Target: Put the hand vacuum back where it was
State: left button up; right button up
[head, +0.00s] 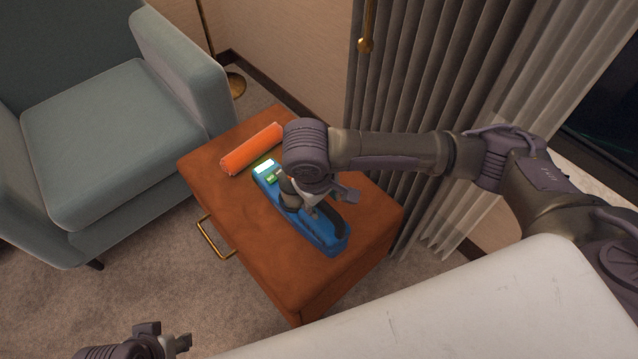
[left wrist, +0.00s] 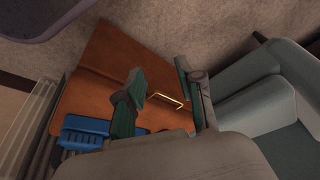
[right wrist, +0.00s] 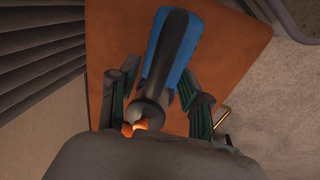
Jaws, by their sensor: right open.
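The hand vacuum (head: 322,230) is blue with a black handle and lies on top of the brown cabinet (head: 225,195) in the head view. In the right wrist view the vacuum (right wrist: 183,68) lies between the fingers of my right gripper (right wrist: 156,82). That gripper (head: 318,200) is open, just above the handle, one finger on each side. Its wrist hides part of the vacuum in the head view. My left gripper (head: 167,340) is open and empty at the bottom left, away from the cabinet. Its fingers show apart in the left wrist view (left wrist: 160,88).
An orange cylinder (head: 250,148) lies at the back of the cabinet top. A brass handle (head: 212,240) sticks out in front. A grey-blue armchair (head: 110,130) stands left, grey curtains (head: 420,100) hang behind, and a white surface (head: 480,310) fills the bottom right.

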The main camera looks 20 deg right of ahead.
jog(key=v, duration=0.3)
jog(key=shift+p, duration=0.3)
pick_arm(q)
jog(key=s+p+x, duration=0.1)
jog(key=p+x, duration=0.1)
jog(key=x, duration=0.7)
jog(key=shift+g, duration=0.3)
pick_arm(e)
jog(key=v, duration=0.6)
pick_arm(q)
jog(key=shift+d, duration=0.1)
